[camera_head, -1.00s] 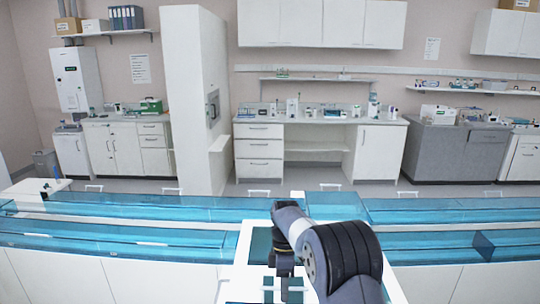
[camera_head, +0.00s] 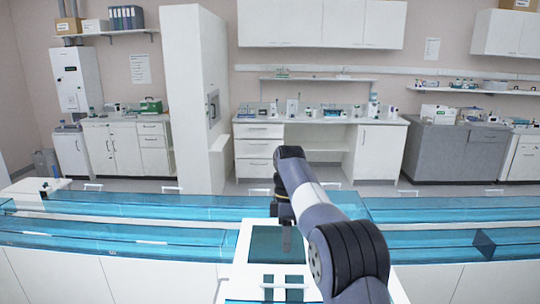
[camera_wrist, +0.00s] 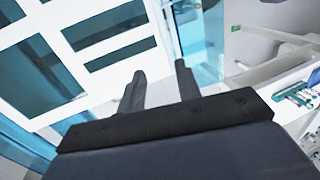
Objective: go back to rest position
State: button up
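My gripper (camera_wrist: 161,86) shows in the wrist view with its two dark fingers apart and nothing between them. The fingers are small and partly blurred there. The same white panel (camera_wrist: 135,62) fills the left of the wrist view, below and beyond the fingers.
Long teal-covered tracks (camera_head: 110,235) run left and right of the panel. Beyond them stand a white tall cabinet (camera_head: 190,100), a bench (camera_head: 325,122) with small lab items, and a grey cabinet (camera_head: 440,150). The air around my arm is clear.

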aim_at(285, 287)
jog(key=shift+g, duration=0.4)
jog(key=x, duration=0.4)
jog(key=p+x, duration=0.1)
jog(key=x, duration=0.8)
jog(key=shift+w+f+p, duration=0.3)
jog(key=shift+f+p, duration=0.1)
jog(key=shift+s+r, duration=0.25)
jog(key=shift+s, duration=0.4)
